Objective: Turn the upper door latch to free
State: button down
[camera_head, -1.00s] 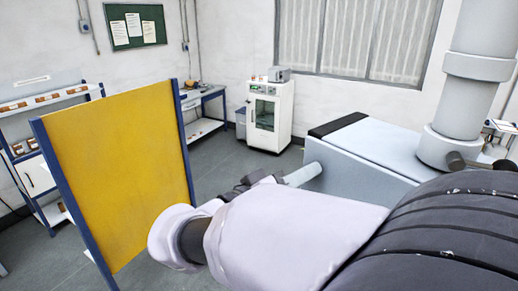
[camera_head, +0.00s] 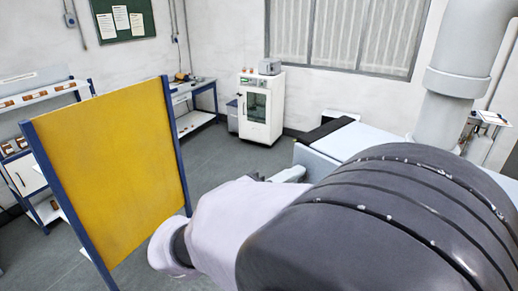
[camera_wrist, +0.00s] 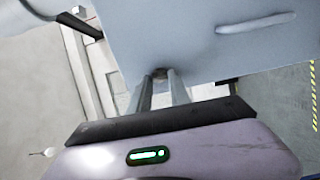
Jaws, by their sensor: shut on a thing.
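In the wrist view my gripper (camera_wrist: 157,88) has its two grey fingers close together at the edge of a pale blue-grey panel (camera_wrist: 200,50). A small brownish piece (camera_wrist: 158,73) shows between the fingertips. It appears to be a door latch, mostly hidden by the fingers, so its turn angle cannot be told. The panel carries a raised pale bar (camera_wrist: 256,22). In the head view my own arm covers most of the gripper, and no latch can be made out. A pale machine body with a black top strip (camera_head: 327,130) stands just beyond the arm.
A yellow panel in a blue frame (camera_head: 110,165) stands left of my arm. A white cabinet (camera_head: 261,105), a workbench (camera_head: 190,97) and a shelf unit (camera_head: 45,100) stand along the walls. The floor (camera_head: 235,160) between is clear.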

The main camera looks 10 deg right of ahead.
dwell(0.4)
jog(key=c, duration=1.2)
grip_release()
jog(key=v, duration=1.7)
jog(key=shift+a, duration=0.25)
jog(key=shift+s, duration=0.1)
